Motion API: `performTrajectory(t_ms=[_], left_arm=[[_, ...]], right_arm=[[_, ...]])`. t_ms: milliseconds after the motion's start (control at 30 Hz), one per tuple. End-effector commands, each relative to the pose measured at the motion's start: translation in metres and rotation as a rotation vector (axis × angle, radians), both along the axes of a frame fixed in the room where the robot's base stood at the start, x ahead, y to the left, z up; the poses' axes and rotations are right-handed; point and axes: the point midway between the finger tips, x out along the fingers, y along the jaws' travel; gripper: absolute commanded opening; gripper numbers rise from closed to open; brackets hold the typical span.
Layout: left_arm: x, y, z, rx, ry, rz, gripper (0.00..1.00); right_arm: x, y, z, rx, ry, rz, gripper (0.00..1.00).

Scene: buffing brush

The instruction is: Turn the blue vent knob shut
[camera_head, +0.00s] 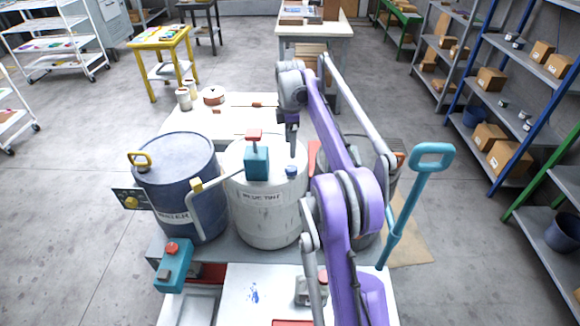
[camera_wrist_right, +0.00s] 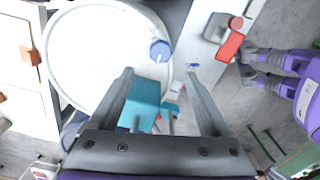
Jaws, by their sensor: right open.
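The blue vent knob (camera_head: 291,170) sits near the rim of the white drum's lid (camera_head: 270,190). In the right wrist view the knob (camera_wrist_right: 160,50) shows just beyond and between the fingertips, not touched as far as I can see. My right gripper (camera_head: 291,148) points down above the lid, behind the knob in the head view. In the wrist view its two fingers (camera_wrist_right: 160,72) are wide apart with nothing held.
A teal-handled tool (camera_head: 408,205) stands upright at right.

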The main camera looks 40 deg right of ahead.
Motion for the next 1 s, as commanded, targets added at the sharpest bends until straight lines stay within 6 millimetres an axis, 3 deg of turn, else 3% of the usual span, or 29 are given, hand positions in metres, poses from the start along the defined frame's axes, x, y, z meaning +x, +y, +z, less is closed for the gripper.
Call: performTrajectory(t_ms=[300, 500, 933, 1000], left_arm=[[-0.005, 0.000, -0.010, 0.000, 0.009, 0.000, 0.50], [-0.005, 0.000, -0.011, 0.000, 0.010, 0.000, 0.50], [-0.006, 0.000, -0.012, 0.000, 0.010, 0.000, 0.50], [-0.005, 0.000, -0.012, 0.000, 0.010, 0.000, 0.50]], right_arm=[[0.000, 0.001, -0.060, 0.000, 0.000, -0.001, 0.81], [0.000, 0.001, -0.088, 0.000, -0.001, -0.002, 0.81], [0.000, 0.001, -0.099, 0.000, -0.001, -0.002, 0.81], [0.000, 0.001, -0.099, 0.000, -0.001, -0.002, 0.70]])
